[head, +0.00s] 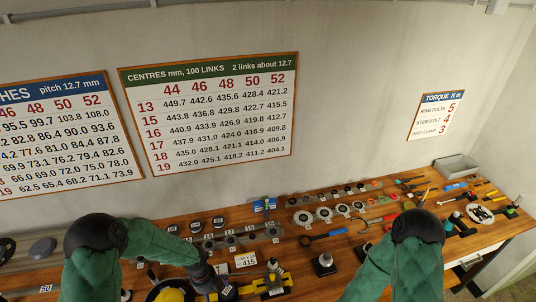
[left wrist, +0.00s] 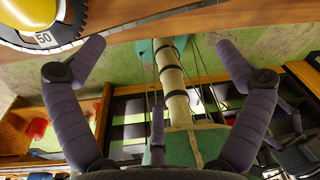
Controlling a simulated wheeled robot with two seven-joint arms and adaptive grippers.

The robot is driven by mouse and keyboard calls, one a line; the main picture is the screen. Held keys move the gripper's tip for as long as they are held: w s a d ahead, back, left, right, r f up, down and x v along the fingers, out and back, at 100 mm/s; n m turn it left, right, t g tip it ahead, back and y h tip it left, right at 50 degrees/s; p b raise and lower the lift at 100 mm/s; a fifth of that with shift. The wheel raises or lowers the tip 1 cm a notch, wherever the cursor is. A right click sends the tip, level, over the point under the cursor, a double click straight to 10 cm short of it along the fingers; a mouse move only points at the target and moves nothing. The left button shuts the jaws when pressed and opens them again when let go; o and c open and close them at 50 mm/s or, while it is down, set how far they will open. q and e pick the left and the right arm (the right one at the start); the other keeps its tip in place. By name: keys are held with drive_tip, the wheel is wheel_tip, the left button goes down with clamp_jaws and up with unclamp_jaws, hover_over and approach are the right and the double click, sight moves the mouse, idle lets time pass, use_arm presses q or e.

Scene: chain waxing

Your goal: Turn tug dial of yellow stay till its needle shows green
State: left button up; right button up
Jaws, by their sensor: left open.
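A yellow and black fixture (head: 272,286) lies on the bench at the bottom of the head view; it may be the yellow stay. I cannot make out its tug dial, needle or green mark. My left gripper (left wrist: 160,46) is open in the left wrist view, its two purple-grey fingers spread with nothing gripped. In the head view my left arm ends in a dark wrist left of that fixture, at the lower edge. A yellow dome (left wrist: 30,12) on a black toothed ring tagged 50 shows beyond the left finger.
The wooden bench (head: 340,250) holds chainrings (head: 325,214), dark gauges (head: 195,227), a 415 card (head: 245,260) and a black post (head: 324,264). Several tools crowd its right side. A grey tray (head: 457,167) stands at the back right. Charts hang on the wall.

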use_arm(q)
drive_tip(key=s+d+f+n+h, duration=0.1)
drive_tip(key=s+d+f+n, duration=0.25)
drive_tip(key=s+n, duration=0.9)
drive_tip(key=s+d+f+n+h, duration=0.25)
drive_tip(key=s+d+n, duration=0.25)
drive_tip(key=n, duration=1.4)
wheel_tip(320, 180, down, 32)
drive_tip(key=w+d+b, duration=0.1)
drive_tip(key=b, duration=3.2)
drive_tip(key=shift+w+f+t+y, duration=0.2)
drive_tip(key=shift+t+y, duration=0.2)
drive_tip(key=shift+y, duration=0.05)
drive_tip(key=shift+m, duration=0.25)
